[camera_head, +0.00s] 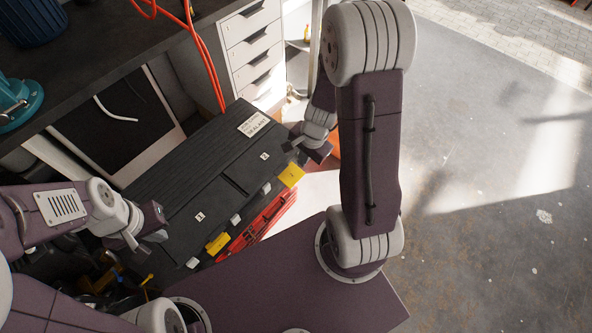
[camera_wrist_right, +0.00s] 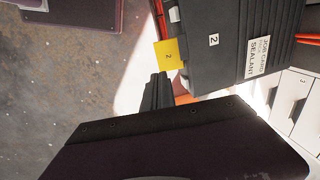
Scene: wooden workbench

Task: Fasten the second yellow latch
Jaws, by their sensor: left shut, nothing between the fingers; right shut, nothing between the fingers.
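The black tool case (camera_head: 185,165) lies lengthwise in the head view, with labels 1 and 2 on its lid. The second yellow latch (camera_head: 291,175), marked 2, sticks out from the case's front edge near its far end. It also shows in the right wrist view (camera_wrist_right: 171,53). The other yellow latch (camera_head: 217,243) sits lower against the front, near label 1. My right gripper (camera_wrist_right: 158,88) is shut and empty, its fingertips close to the second latch; I cannot tell whether they touch. My left gripper (camera_head: 152,230) is shut and empty beside the case's near end.
Several small pale tabs (camera_head: 235,219) line the case's front edge. Red and orange items (camera_head: 262,222) lie along the front side. A white drawer unit (camera_head: 252,45) stands behind the far end, and a dark bench (camera_head: 100,60) lies at the left. The floor at right is open.

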